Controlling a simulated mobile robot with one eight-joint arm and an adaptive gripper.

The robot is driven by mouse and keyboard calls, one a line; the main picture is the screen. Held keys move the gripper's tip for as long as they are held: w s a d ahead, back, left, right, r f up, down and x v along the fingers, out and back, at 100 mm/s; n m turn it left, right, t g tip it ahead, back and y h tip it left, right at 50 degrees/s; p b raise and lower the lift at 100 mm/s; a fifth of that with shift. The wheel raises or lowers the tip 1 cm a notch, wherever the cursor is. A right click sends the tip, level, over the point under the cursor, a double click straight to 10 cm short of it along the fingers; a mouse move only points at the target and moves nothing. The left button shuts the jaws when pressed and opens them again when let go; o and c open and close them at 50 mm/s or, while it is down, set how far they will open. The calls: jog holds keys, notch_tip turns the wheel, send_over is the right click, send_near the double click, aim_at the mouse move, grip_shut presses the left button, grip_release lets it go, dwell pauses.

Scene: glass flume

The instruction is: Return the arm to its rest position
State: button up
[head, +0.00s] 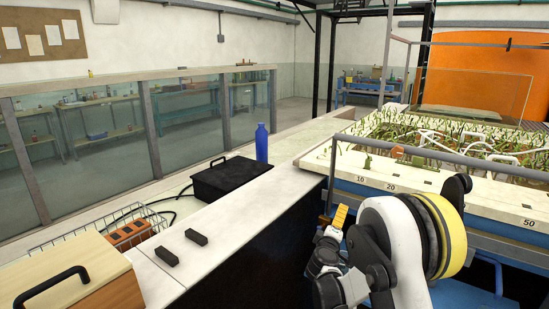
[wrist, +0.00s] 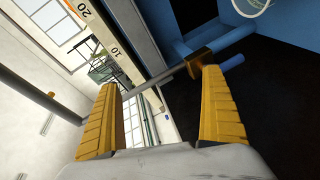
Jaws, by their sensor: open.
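My arm, with a white and yellow joint (head: 440,235), is folded at the lower right of the head view, in front of the blue-framed planted tray (head: 345,172). My gripper (head: 340,216) shows there as a small yellow finger pointing up, left of that joint. In the wrist view my gripper (wrist: 160,79) has its two ridged yellow fingers wide apart. Nothing is held between them. The wrist view is strongly tilted; the scale edge marked 10 and 20 (wrist: 118,52) lies beyond the fingers.
A grey rail (head: 440,155) runs along the tray's front edge, close to my arm. A pale counter (head: 225,225) to the left bears a blue bottle (head: 262,143), a black case (head: 230,178), two dark blocks (head: 168,256) and a wooden box (head: 75,275). A wire basket stands beside them.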

jog(key=s+d+r+m+g+y, duration=0.1)
jog(key=s+d+r+m+g, duration=0.15)
jog(key=s+r, duration=0.55)
jog(key=s+d+r+m+g, duration=0.15)
jog(key=s+r+m, duration=0.25)
jog(key=s, duration=0.7)
jog(key=s+a+f+m+g+y, duration=0.1)
jog(key=s+a, duration=0.1)
jog(key=s, duration=0.6)
jog(key=s+a+f+m+g+y, duration=0.1)
jog(key=s+a+y, duration=0.1)
jog(key=s, duration=0.7)
jog(key=s+a+f+m+g+y, duration=0.1)
jog(key=s+a+f+m+g, duration=0.1)
jog(key=s, duration=0.7)
jog(key=shift+a+y, duration=0.35)
jog(key=shift+y, duration=0.05)
